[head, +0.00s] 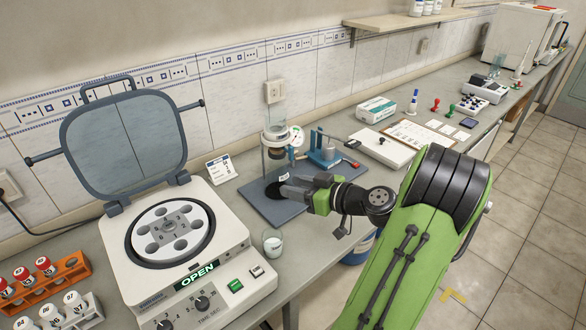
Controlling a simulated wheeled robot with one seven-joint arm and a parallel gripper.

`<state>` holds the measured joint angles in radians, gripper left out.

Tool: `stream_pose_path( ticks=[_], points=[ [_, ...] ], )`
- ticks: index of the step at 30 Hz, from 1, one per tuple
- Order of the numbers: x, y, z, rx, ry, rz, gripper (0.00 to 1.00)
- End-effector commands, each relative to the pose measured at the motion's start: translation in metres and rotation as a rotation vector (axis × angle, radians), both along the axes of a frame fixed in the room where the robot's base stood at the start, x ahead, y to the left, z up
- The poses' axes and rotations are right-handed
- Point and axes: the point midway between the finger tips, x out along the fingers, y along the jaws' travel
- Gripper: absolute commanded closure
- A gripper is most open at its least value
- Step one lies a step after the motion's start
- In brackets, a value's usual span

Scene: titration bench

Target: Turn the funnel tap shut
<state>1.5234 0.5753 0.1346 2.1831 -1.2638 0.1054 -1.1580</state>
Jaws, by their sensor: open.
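A clear glass vessel that looks like the funnel (277,132) stands upright at the back middle of the bench, above a dark base plate (262,207). Its lower end, where a tap would be, is small and partly behind my gripper, so I cannot tell the tap's handle or its position. My gripper (286,183) is open, low in front of the funnel's lower part and over the plate. I cannot tell whether it touches anything.
An open centrifuge (225,262) stands at left, with a small beaker (272,243) beside it. A blue lever device (322,152) stands close right of the funnel. Tube racks (70,268) are at lower left. A clipboard (418,134) lies further right.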

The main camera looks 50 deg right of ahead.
Motion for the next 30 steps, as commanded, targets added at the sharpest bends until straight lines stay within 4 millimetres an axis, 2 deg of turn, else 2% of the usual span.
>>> stream_pose_path(
  ticks=[1, 3, 6, 8, 11, 24, 30],
  points=[
    [-0.021, -0.033, -0.014, 0.004, -0.088, -0.090, 0.60],
    [-0.042, -0.063, -0.015, -0.015, -0.183, -0.180, 0.60],
    [-0.059, -0.083, -0.013, -0.035, -0.249, -0.245, 0.60],
    [-0.058, -0.085, -0.011, -0.039, -0.257, -0.252, 0.60],
    [-0.043, -0.086, -0.009, -0.039, -0.256, -0.247, 0.60],
    [0.065, -0.096, -0.008, -0.038, -0.254, -0.245, 0.60],
    [0.092, -0.100, -0.010, -0.037, -0.252, -0.248, 0.60]
  ],
)
